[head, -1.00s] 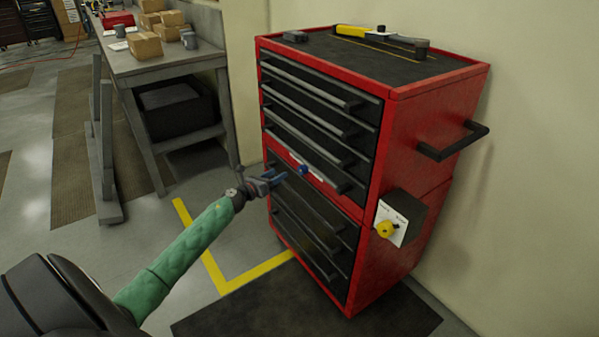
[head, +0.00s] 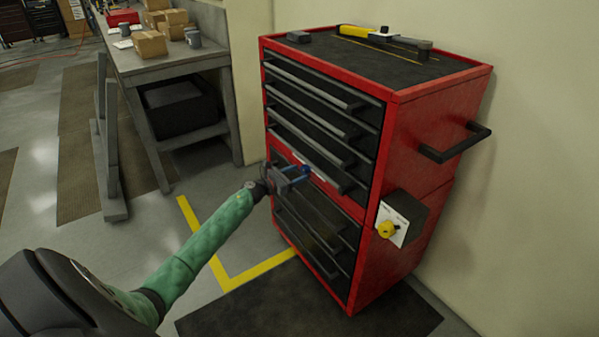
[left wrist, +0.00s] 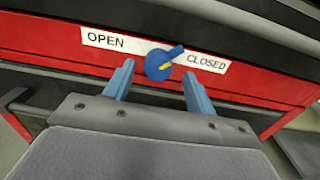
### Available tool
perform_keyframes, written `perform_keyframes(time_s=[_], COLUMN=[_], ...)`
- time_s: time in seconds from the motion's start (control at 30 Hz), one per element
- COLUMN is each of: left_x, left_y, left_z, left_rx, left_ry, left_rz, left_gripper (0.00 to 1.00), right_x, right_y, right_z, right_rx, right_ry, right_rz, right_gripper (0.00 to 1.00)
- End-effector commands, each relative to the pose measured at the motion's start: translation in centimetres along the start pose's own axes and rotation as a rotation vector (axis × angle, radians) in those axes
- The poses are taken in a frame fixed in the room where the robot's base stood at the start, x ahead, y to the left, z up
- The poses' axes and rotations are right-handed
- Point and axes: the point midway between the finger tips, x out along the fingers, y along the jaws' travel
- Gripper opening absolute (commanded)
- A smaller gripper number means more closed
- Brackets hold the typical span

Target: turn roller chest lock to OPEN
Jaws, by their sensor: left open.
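The red roller chest (head: 425,165) stands against the wall with black drawers on its front. Its blue lock knob (head: 305,169) sits on the red band between the upper and lower drawers. In the left wrist view the blue knob (left wrist: 158,65) lies over a white label (left wrist: 107,41) reading OPEN at left and CLOSED at right. The knob's tab tilts up and right, toward the CLOSED side. My left gripper (head: 298,175) is open, its blue fingers (left wrist: 160,82) on either side of and just below the knob, with no clear contact. My right gripper is not in view.
A yellow knob (head: 386,229) on a white plate is on the chest's right side, below a black side handle (head: 455,145). A yellow-and-black tool (head: 380,36) lies on top. A grey workbench (head: 160,62) with boxes stands at left.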

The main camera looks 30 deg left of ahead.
Motion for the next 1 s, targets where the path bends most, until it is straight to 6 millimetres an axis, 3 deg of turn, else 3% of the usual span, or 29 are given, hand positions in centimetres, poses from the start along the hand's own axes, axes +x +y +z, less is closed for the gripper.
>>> perform_keyframes(time_s=[0.2, 0.5, 0.73, 1.0], left_x=[1.27, 1.36, 1.36, 1.38], left_y=[-0.09, -0.09, -0.17, -0.40], left_z=[0.00, -0.04, -0.07, -0.23], left_rx=[-0.001, -0.001, -0.001, -0.010], left_ry=[0.000, 0.000, 0.000, 0.002], left_rz=[-0.001, -0.001, -0.002, -0.006], left_gripper=[0.56, 0.56, 0.11, 0.11], right_x=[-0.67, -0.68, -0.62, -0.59], right_y=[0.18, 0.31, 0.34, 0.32], right_z=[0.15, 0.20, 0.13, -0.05], right_rx=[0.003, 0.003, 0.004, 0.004], right_ry=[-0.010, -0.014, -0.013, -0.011], right_rz=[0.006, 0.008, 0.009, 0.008], right_gripper=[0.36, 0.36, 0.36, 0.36])
